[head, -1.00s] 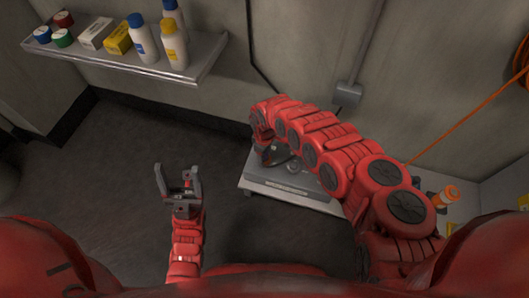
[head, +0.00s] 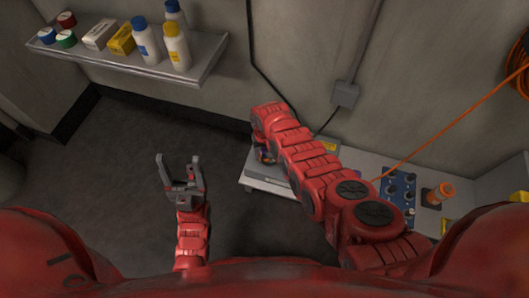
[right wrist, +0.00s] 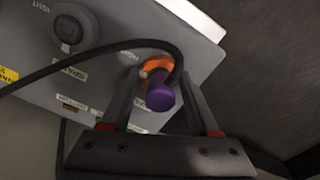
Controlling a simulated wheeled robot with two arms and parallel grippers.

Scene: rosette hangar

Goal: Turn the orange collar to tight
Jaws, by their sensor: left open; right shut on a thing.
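The orange collar (right wrist: 156,64) shows in the right wrist view, on the face of a grey box (right wrist: 120,25). It sits around the base of a purple plug (right wrist: 161,96), from which a black cable (right wrist: 90,64) curves off to the left. My right gripper (right wrist: 158,75) is shut on the collar, one finger on each side, and the fingers hide part of it. In the head view my right arm covers the collar and most of the grey box (head: 252,168). My left gripper (head: 178,158) is open and empty over the floor.
A round socket (right wrist: 70,29) sits beside the collar, with several labels nearby. A wall shelf (head: 190,72) holds bottles and boxes.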

